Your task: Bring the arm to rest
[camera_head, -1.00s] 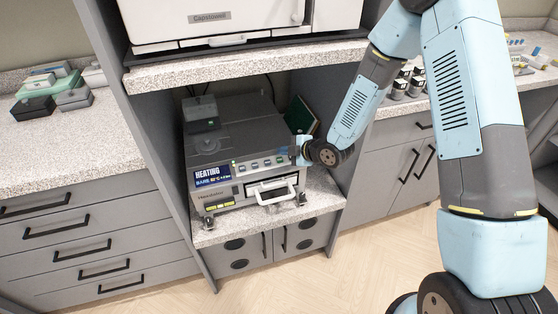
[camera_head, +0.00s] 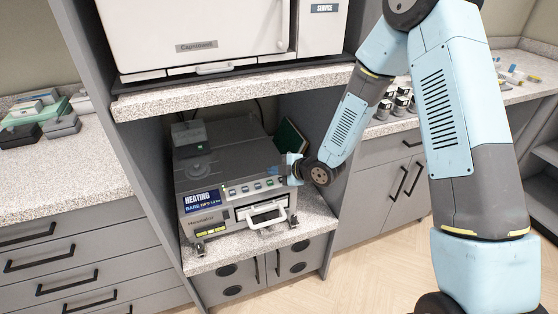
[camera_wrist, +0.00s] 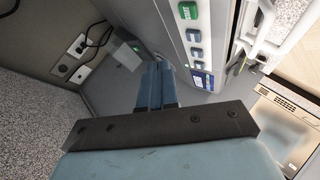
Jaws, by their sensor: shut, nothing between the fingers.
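My gripper (camera_head: 290,167) is at the front right corner of the lower autoclave (camera_head: 231,190), close to its row of buttons. In the wrist view my gripper (camera_wrist: 157,72) has its blue fingers together with nothing between them. The autoclave's buttons, one a green start button (camera_wrist: 188,11), stand just right of the fingers there. I cannot tell whether the fingertips touch the panel. The autoclave's screen (camera_head: 202,200) reads HEATING. My arm reaches in from the upper right.
A larger white autoclave (camera_head: 205,33) stands on the shelf (camera_head: 235,89) above my gripper. A dark green book-like object (camera_head: 291,139) leans behind the gripper. Bay walls close in on both sides. Boxes (camera_head: 40,118) lie on the left counter (camera_head: 50,170).

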